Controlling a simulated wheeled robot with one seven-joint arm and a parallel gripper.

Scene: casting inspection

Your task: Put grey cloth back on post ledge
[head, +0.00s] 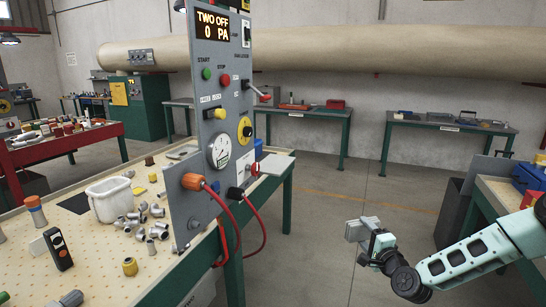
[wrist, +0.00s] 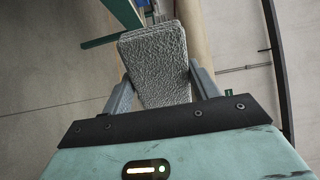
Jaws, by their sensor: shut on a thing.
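The grey cloth (wrist: 155,62) is a rough-textured grey block shape between the two fingers of my gripper (wrist: 158,88) in the wrist view. My gripper is shut on it. In the head view my gripper (head: 372,238) is at the lower right, out over open floor, with the grey cloth (head: 357,229) at its tip. The post (head: 208,135) is a tall grey panel with gauge, buttons and display.
A red lever (head: 264,96) juts out above the ledge. Red cables (head: 243,222) loop below it. The perforated bench (head: 105,262) holds a white bucket (head: 109,199) and several metal fittings. Another bench (head: 499,196) stands at right. Floor between is clear.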

